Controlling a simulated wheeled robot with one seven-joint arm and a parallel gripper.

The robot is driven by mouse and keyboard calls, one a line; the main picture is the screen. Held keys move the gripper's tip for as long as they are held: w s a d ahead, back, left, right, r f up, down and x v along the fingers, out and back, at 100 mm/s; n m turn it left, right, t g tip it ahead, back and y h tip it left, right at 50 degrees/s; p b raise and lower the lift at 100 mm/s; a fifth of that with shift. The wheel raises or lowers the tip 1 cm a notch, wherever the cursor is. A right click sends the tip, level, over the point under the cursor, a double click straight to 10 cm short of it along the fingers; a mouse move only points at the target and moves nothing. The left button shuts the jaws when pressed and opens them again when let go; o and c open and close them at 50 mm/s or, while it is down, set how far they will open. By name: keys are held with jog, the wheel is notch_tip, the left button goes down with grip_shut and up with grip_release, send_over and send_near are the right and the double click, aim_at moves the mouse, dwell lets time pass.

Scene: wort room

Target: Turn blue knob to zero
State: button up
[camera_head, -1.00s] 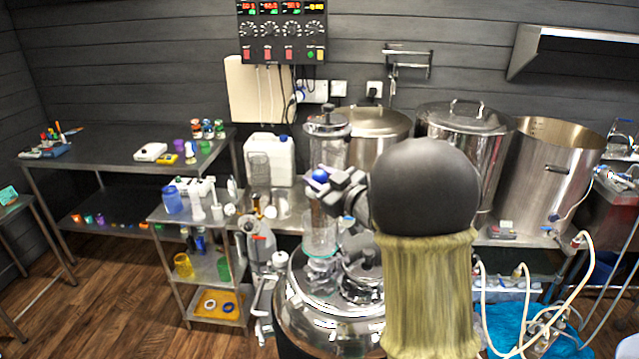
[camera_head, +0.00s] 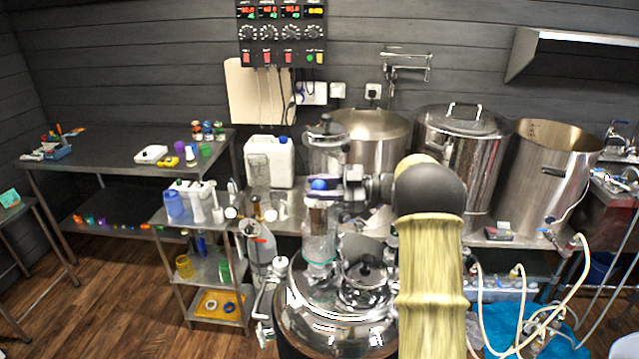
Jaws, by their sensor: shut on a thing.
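The blue knob (camera_head: 319,184) shows as a small rounded blue cap between the fingers of my gripper (camera_head: 322,188). My gripper reaches in from the right, nearly level, and is shut on the knob. The fingers hide part of the knob, and I cannot read any scale or zero mark on it. The knob is in line with the upright glass column (camera_head: 320,245) over the shiny steel vessel (camera_head: 325,310) in front.
My arm hides part of the bench on the right. Large steel pots (camera_head: 463,150) stand behind it. A white jug (camera_head: 270,162) stands to the left at the back. A small steel shelf rack (camera_head: 215,270) is left of the vessel. Hoses (camera_head: 545,310) hang at the lower right.

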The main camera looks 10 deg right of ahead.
jog(key=shift+r+n+g, duration=0.15)
jog(key=shift+n+g, duration=0.35)
jog(key=shift+g, duration=0.2)
jog(key=o, duration=0.9)
jog(key=shift+o, duration=0.2)
jog(key=s+d+b, duration=0.2)
jog(key=d+b, duration=0.1)
jog(key=d, duration=1.4)
jog(key=shift+s, duration=0.4)
